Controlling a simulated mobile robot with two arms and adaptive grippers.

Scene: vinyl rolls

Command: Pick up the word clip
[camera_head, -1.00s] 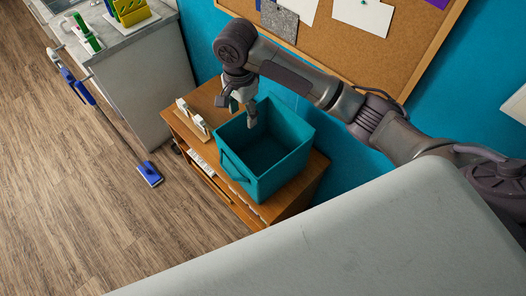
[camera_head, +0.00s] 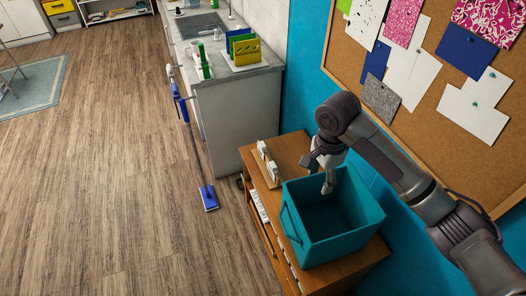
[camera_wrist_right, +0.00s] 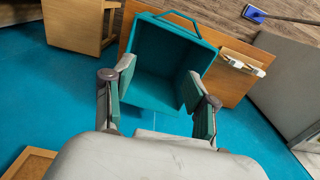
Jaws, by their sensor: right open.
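I cannot surely tell a word clip in these frames. Small white pieces (camera_head: 268,163) stand on a wooden strip at the left of the cabinet top. They also show right of the bin in the wrist view (camera_wrist_right: 243,63). My right gripper (camera_head: 328,184) is over the open teal bin (camera_head: 345,250), near its back left side. In the wrist view, the open right gripper (camera_wrist_right: 158,82) has its two fingers apart with the bin (camera_wrist_right: 150,95) beyond them. Nothing shows between the fingers. My left gripper is not in view.
The bin sits on a wooden cabinet (camera_head: 285,150) against a teal wall below a corkboard (camera_head: 430,110). A counter (camera_head: 230,75) with a sink stands to the left.

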